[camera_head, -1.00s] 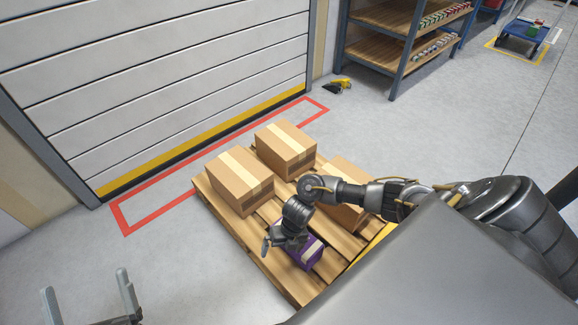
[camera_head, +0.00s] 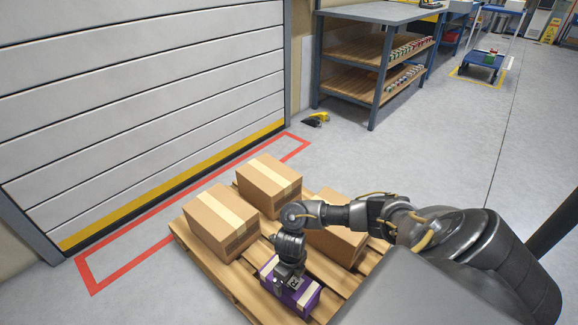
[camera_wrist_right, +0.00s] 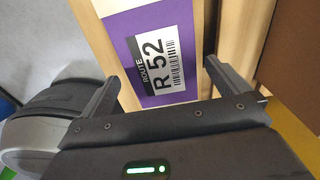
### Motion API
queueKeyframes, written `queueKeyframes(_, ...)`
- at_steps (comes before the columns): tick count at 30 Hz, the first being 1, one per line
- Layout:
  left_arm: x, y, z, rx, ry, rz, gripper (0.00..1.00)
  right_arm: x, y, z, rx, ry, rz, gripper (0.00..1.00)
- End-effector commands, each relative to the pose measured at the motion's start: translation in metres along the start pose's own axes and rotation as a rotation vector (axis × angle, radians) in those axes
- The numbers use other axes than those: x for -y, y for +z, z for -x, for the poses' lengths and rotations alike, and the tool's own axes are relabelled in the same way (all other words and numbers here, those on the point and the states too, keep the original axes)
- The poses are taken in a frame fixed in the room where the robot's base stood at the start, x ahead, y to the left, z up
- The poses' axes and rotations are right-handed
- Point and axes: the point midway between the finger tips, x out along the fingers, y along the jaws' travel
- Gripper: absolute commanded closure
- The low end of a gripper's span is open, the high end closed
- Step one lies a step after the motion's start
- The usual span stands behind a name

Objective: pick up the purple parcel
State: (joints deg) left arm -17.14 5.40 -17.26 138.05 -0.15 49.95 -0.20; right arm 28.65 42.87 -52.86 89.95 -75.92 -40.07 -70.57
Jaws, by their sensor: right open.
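The purple parcel (camera_head: 307,301) sits on the near part of the wooden pallet, with pale tape bands on it. I cannot tell whether the fingers touch the parcel. My left gripper is out of view.
Three brown cartons share the pallet (camera_head: 208,272): one at the left (camera_head: 222,222), one at the back (camera_head: 268,187), and one at the right (camera_head: 338,243), partly behind my arm. A shutter door (camera_head: 140,110) stands left.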

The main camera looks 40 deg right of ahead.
Motion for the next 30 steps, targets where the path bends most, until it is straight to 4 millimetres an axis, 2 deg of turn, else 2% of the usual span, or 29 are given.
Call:
queueKeyframes(4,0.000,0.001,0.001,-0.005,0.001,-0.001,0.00,-0.001,0.001,-0.005,0.000,0.001,0.000,0.00)
queueKeyframes(9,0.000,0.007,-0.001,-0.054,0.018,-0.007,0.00,0.000,0.005,-0.033,-0.001,0.002,-0.002,0.00)
queueKeyframes(13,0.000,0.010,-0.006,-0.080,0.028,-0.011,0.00,0.001,0.006,-0.048,-0.001,0.002,-0.001,0.00)
queueKeyframes(23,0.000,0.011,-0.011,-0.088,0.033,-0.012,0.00,0.001,0.006,-0.052,0.000,0.001,0.000,0.00)
queueKeyframes(30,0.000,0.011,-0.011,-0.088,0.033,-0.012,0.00,0.001,0.006,-0.052,0.000,0.001,0.000,0.30)
